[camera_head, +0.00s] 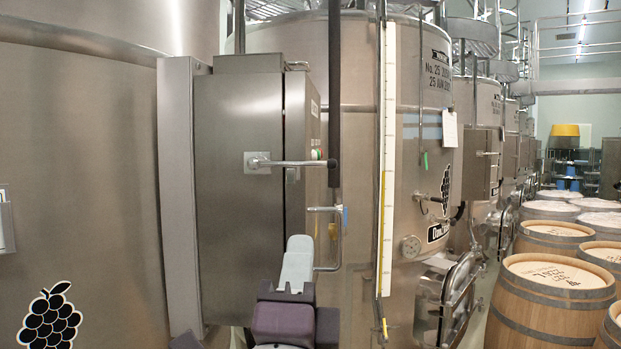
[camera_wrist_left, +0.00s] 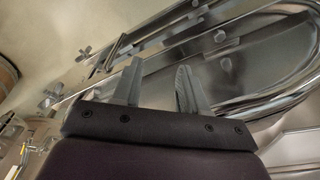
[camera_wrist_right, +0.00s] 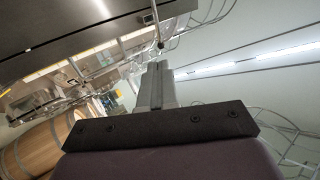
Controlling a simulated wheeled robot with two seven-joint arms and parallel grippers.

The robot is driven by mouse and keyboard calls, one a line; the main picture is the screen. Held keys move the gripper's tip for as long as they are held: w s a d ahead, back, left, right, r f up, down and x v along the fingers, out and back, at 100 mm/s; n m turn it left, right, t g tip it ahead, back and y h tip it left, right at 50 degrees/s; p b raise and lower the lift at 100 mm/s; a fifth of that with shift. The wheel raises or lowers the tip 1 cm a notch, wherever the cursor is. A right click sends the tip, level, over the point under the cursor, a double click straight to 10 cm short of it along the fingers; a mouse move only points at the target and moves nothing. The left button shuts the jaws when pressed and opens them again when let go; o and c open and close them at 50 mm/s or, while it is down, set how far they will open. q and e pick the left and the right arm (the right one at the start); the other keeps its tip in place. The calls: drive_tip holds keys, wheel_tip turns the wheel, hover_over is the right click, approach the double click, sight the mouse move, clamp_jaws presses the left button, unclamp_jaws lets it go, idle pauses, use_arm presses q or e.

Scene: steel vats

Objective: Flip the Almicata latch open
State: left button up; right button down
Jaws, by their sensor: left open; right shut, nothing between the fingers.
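A steel cabinet (camera_head: 240,180) stands on the tank, with a lever-type latch handle (camera_head: 290,163) reaching right from a square plate on its face. No readable label names this latch as the Almicata one. My right gripper (camera_head: 300,241) is below the handle, pointing up, and looks apart from it. Its grey fingers are shut and empty, and they show together in the right wrist view (camera_wrist_right: 156,84). My left gripper (camera_wrist_left: 158,85) is open and empty, in front of steel hatch fittings (camera_wrist_left: 225,65). It is not clearly visible in the head view.
A bent steel pipe (camera_head: 329,240) stands close right of my right gripper. A dark vertical pipe (camera_head: 335,95) and a white gauge strip (camera_head: 388,150) are on the tank (camera_head: 410,150). Wooden barrels (camera_head: 555,285) line the right side.

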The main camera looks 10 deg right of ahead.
sight(313, 166)
drive_tip(key=p+x, duration=0.9)
drive_tip(key=x, duration=0.4)
drive_tip(key=shift+w+d+r, duration=0.15)
drive_tip(key=shift+w+d, duration=0.1)
drive_tip(key=shift+w, duration=0.2)
